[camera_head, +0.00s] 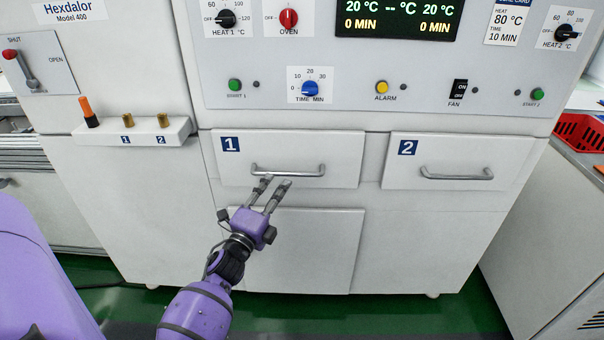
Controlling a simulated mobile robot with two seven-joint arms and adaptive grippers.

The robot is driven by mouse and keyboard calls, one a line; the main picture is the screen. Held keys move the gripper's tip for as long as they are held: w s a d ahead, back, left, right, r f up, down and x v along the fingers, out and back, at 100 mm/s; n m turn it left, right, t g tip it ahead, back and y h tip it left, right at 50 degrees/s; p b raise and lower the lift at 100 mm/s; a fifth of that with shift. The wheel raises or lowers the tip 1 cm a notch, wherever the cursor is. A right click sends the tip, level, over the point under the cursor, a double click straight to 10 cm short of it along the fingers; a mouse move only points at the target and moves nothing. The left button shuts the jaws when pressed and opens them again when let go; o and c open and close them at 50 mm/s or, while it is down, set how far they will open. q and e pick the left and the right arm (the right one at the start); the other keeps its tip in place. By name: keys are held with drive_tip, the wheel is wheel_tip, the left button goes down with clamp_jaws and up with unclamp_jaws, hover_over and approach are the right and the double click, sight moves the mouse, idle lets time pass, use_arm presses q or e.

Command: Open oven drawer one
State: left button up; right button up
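Oven drawer one (340,150) is a white front with a blue "1" label at its upper left. It looks closed, roughly flush with the oven face. Its grey bar handle (300,173) runs across the lower middle. My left gripper (275,182) is at the left part of this handle, with its two fingers spread apart. The fingertips overlap the handle's left half in the picture; I cannot tell whether they touch it. Nothing shows between the fingers. My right gripper is not in view.
Drawer two (470,152), with its own handle, sits to the right and looks closed. The control panel (350,97) with knobs and buttons is above. A small shelf (175,136) with an orange-handled tool sticks out at left. A red basket (592,132) stands far right.

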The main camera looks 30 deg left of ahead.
sight(287, 174)
use_arm(q)
drive_tip(key=x, duration=0.7)
drive_tip(key=shift+f, duration=0.1)
clamp_jaws()
